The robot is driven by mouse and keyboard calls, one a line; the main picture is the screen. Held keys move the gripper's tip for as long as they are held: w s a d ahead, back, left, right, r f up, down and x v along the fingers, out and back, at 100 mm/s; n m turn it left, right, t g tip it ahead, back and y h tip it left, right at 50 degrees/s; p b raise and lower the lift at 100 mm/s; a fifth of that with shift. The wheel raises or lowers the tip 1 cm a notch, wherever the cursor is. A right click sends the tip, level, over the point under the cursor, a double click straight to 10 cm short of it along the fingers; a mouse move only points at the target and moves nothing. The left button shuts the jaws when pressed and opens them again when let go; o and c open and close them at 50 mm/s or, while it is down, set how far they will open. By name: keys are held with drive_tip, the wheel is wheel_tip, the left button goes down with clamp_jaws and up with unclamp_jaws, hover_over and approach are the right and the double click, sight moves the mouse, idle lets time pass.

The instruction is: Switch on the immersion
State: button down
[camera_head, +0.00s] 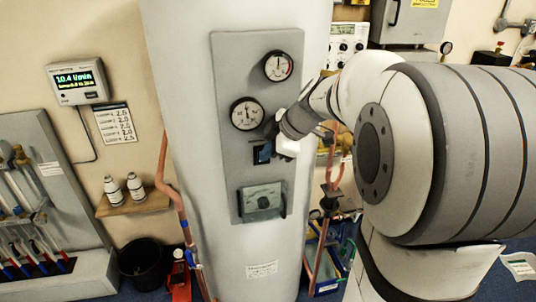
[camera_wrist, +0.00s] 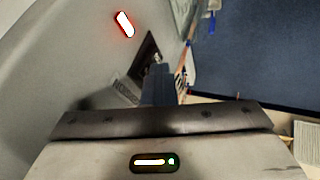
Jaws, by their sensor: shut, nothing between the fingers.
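The immersion switch (camera_head: 262,154) is a small dark plate on the grey panel (camera_head: 228,110) of the tall pale cylinder, below two round gauges. In the wrist view its dark plate (camera_wrist: 150,46) lies just past my fingers, beside partly hidden lettering (camera_wrist: 126,88). A red lamp (camera_wrist: 125,23) near it glows brightly. My gripper (camera_head: 276,146) is at the right side of the switch. In the wrist view my gripper (camera_wrist: 160,84) is shut and empty, its tips at or very near the plate. The fingers hide part of the switch, so contact and rocker position cannot be told.
Dial gauges (camera_head: 246,114) and (camera_head: 278,66) another gauge sit above the switch, and a grey box (camera_head: 262,201) below. Copper pipes (camera_head: 172,190) run left of the cylinder. A shelf with two white bottles (camera_head: 135,187) and a black bin (camera_head: 143,261) stand left.

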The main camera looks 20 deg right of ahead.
drive_tip(key=shift+d+r, duration=0.1)
drive_tip(key=shift+r, duration=0.7)
drive_tip(key=a+b+v, duration=0.1)
drive_tip(key=b+v, duration=0.2)
drive_tip(key=v, duration=0.9)
drive_tip(key=shift+s, duration=0.25)
